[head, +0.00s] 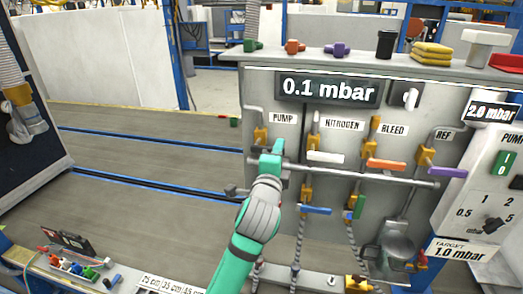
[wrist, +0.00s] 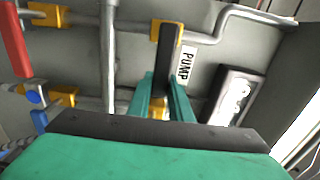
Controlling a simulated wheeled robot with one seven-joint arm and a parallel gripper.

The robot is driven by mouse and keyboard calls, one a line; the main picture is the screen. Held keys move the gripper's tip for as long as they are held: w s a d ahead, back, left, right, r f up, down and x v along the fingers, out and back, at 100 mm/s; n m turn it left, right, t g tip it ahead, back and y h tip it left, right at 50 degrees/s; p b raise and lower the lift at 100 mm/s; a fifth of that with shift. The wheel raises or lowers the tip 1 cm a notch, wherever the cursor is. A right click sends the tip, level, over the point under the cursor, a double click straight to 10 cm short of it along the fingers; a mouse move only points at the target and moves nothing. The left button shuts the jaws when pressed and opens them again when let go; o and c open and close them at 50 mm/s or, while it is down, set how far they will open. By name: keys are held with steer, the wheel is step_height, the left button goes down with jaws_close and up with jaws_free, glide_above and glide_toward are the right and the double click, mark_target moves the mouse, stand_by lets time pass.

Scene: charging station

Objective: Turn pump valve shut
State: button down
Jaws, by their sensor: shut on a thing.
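The pump valve has a yellow body (head: 261,135) under the PUMP label on the grey panel in the head view. In the wrist view its black handle (wrist: 168,48) stands in front of the yellow body, beside the PUMP label (wrist: 185,65). The handle looks crosswise to the grey pipe that runs to the valve. My gripper (head: 274,152) is at this valve, its green fingers (wrist: 163,95) shut on the handle's end. In the head view my gripper and wrist hide most of the handle.
A long grey bar (head: 360,176) crosses the panel close to my gripper. To the right are valves with a white handle (head: 325,156), an orange one (head: 386,164) and a purple one (head: 447,172). The display (head: 328,90) reads 0.1 mbar. A blue handle (head: 315,210) sits below.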

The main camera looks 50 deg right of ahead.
steer(key=shift+s+d+f, duration=0.1)
steer(key=shift+f, duration=0.05)
stand_by(0.3)
steer(key=c, duration=1.6)
jaws_free()
steer(key=v, duration=1.1)
